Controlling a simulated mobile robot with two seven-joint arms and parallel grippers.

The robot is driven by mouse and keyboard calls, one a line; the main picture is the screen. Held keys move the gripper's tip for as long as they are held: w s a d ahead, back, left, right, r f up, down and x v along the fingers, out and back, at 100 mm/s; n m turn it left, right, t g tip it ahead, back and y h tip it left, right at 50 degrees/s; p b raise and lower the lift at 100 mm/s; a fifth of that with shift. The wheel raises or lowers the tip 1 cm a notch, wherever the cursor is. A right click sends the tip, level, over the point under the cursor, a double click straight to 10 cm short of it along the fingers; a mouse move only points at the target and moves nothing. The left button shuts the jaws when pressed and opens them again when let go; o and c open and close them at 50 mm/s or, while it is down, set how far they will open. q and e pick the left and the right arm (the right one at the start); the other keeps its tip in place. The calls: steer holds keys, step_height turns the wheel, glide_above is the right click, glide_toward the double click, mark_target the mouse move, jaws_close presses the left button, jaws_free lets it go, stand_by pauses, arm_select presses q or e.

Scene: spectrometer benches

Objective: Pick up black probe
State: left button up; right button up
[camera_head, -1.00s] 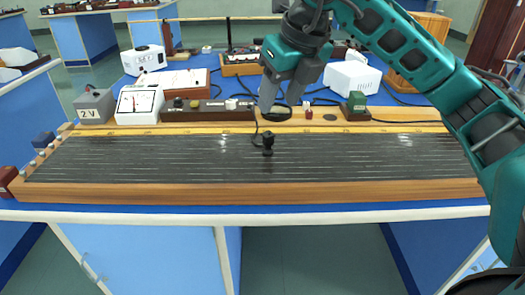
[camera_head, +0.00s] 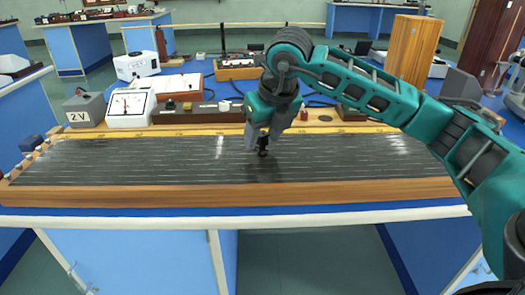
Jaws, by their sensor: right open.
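The black probe (camera_head: 262,150) stands upright on the dark striped board (camera_head: 120,160), near its middle. My right gripper (camera_head: 262,138) points down over the probe, with its fingers open around or just beside the probe's upper part. Its exact clearance from the probe is too small to tell. The fingers and wrist cover part of the probe's top and any cable there. My left gripper does not show.
Behind the board stand a 2 V box (camera_head: 84,110), a white meter (camera_head: 131,107) and a dark strip with knobs (camera_head: 192,112). A wooden box (camera_head: 410,55) stands at the back right. The board's left half is clear.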

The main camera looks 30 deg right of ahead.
steer(key=shift+w+f, duration=0.1)
steer(key=shift+f, duration=0.2)
steer(key=shift+r, duration=0.1)
jaws_close()
steer(key=shift+r, duration=0.15)
